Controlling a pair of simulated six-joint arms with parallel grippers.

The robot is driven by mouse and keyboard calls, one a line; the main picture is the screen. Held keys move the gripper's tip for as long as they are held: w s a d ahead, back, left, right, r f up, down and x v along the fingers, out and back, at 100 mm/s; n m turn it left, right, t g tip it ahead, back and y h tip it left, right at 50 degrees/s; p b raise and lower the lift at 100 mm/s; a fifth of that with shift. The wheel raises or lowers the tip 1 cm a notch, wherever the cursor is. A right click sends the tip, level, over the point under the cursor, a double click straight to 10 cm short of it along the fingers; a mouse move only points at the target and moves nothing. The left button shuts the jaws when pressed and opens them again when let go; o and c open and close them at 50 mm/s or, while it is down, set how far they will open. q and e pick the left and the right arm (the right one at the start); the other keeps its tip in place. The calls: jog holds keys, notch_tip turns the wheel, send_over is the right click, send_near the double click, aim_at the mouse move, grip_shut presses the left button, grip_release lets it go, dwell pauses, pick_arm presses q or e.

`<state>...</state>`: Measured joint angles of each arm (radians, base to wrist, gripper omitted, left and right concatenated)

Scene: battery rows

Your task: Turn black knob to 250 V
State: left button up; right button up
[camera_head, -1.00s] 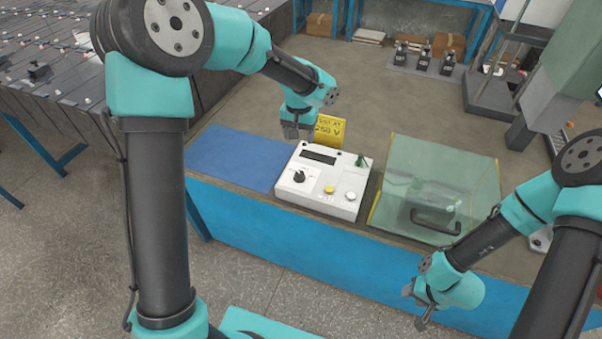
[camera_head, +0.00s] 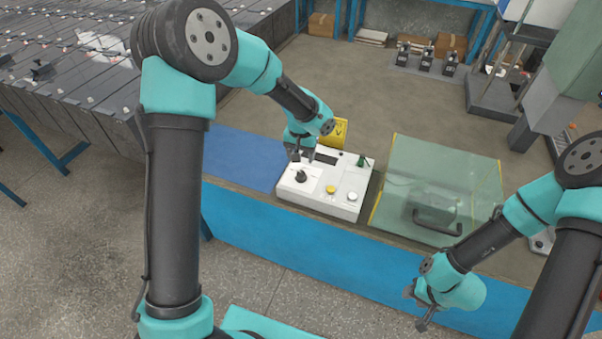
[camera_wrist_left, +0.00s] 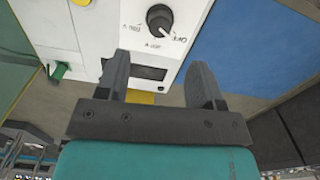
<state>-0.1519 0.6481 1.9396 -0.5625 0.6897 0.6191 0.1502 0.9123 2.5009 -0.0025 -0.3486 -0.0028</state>
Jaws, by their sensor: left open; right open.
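The black knob (camera_head: 301,176) is on the left part of the white tester box (camera_head: 335,206), which stands on the bench. In the left wrist view the knob (camera_wrist_left: 160,20) shows close up, with small printed marks around it that are too small to read surely. My left gripper (camera_head: 302,156) is above the back left of the box, behind the knob and apart from it. In the left wrist view the left gripper (camera_wrist_left: 160,75) is open and empty, its fingers spread over the dark display. My right gripper (camera_head: 416,308) is open and empty, in front of the bench.
A yellow sign (camera_head: 340,132) stands behind the box, partly hidden by my left wrist. A blue mat (camera_head: 240,158) lies left of the box. A clear greenish cover (camera_head: 440,175) with a black handle stands right. The box also carries a yellow button (camera_head: 331,189) and a white button (camera_head: 352,196).

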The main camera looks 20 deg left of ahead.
aim_at(301, 173)
pick_arm(q)
notch_tip(301, 173, down, 9)
jog(key=shift+f, duration=0.1)
dwell(0.3)
jog(key=c, duration=0.9)
jog(key=shift+m, duration=0.4)
jog(key=m, duration=1.1)
